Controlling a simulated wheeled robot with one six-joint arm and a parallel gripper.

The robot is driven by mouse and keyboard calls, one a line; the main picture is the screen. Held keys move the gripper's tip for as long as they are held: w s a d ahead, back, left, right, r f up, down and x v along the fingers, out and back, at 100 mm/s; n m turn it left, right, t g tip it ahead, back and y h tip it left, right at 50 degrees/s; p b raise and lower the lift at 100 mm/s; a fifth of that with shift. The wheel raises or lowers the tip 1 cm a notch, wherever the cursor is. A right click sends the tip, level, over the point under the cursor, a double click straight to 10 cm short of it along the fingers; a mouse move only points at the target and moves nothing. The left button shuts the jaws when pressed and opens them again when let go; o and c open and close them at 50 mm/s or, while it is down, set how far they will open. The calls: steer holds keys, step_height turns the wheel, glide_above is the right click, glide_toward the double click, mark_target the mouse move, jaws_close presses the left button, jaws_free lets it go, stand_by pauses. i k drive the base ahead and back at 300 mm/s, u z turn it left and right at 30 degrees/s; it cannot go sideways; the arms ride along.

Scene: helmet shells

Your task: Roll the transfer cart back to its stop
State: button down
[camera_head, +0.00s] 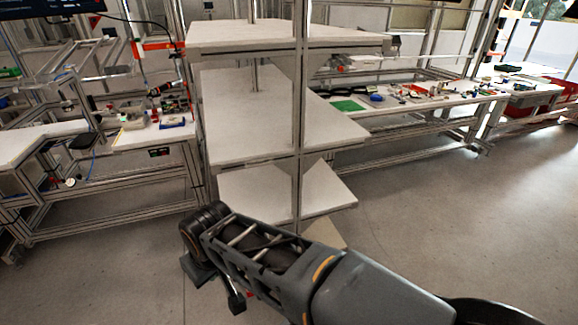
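A tall rack with white shelf boards (262,120) on an aluminium post frame stands in the middle. It may be the transfer cart, but its wheels are not visible, and no stop can be made out. Its shelves are bare where I see them. My arm reaches in from the lower right, in front of the rack's lower part. My gripper (215,287) is at the arm's left end, low over the floor. Dark parts hang there, but whether the fingers are open or shut is unclear. I see nothing held in it, and contact with the rack cannot be judged.
A workbench (160,133) with parts and tools stands on the left. A long bench (400,106) with a green mat (348,105) and small items runs behind on the right. Red bins (528,102) stand at far right. The grey floor (450,215) on the right is clear.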

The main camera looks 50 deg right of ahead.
mark_target(269, 135)
steer(key=z, duration=0.65)
steer(key=i, duration=0.85)
steer(key=z, duration=0.95)
